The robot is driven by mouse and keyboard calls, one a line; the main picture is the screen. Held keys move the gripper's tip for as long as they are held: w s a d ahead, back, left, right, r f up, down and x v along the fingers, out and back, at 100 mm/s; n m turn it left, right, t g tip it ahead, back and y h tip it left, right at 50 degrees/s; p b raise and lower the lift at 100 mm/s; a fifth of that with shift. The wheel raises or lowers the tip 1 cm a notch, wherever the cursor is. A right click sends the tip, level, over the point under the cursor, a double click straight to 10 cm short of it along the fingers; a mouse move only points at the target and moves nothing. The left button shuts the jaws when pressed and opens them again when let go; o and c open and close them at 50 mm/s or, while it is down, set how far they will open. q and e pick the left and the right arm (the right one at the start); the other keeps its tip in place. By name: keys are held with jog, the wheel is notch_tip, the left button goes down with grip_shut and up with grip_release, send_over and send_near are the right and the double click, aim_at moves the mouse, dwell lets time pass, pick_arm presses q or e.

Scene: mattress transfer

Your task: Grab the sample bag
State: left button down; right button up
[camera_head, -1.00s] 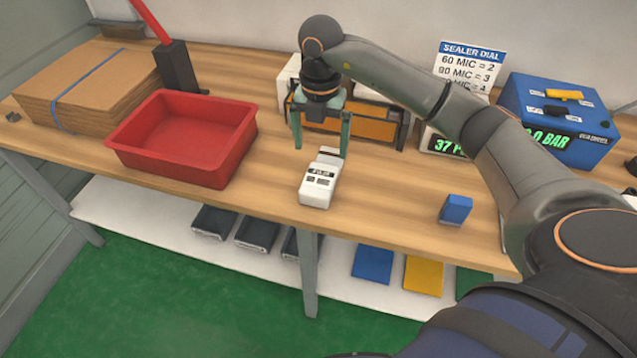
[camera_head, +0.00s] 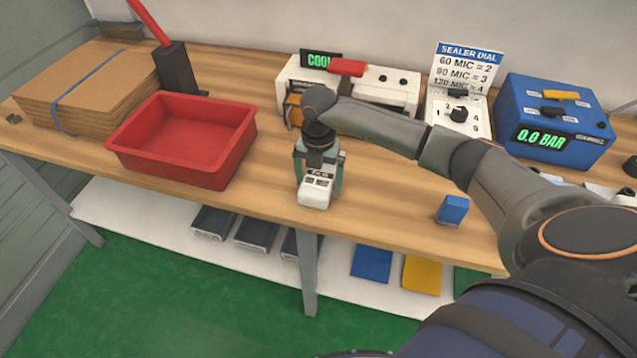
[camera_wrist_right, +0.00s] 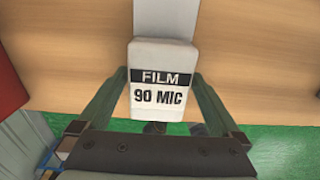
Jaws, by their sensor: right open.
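A small white block-shaped item (camera_head: 316,193) stands near the front edge of the wooden table in the head view. In the right wrist view its label (camera_wrist_right: 160,85) reads "FILM 90 MIC", and a pale grey strip (camera_wrist_right: 166,17) runs from its far end. I cannot tell whether the item or the strip is the sample bag. My right gripper (camera_head: 319,183) is low over the item, with its open fingers on either side. In the right wrist view the open right gripper (camera_wrist_right: 160,75) shows a gap beside the label. My left gripper is not in view.
A red tray (camera_head: 185,178) and cardboard stack (camera_head: 85,85) are at left. A small blue block (camera_head: 452,210) lies to the right. Behind stand a white machine (camera_head: 390,88), a "SEALER DIAL" sign (camera_head: 466,68) and a blue box (camera_head: 555,120) reading 0.0 BAR.

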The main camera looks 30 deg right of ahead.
jog(key=shift+c, duration=0.2)
jog(key=c, duration=1.2)
jog(key=shift+r, duration=0.1)
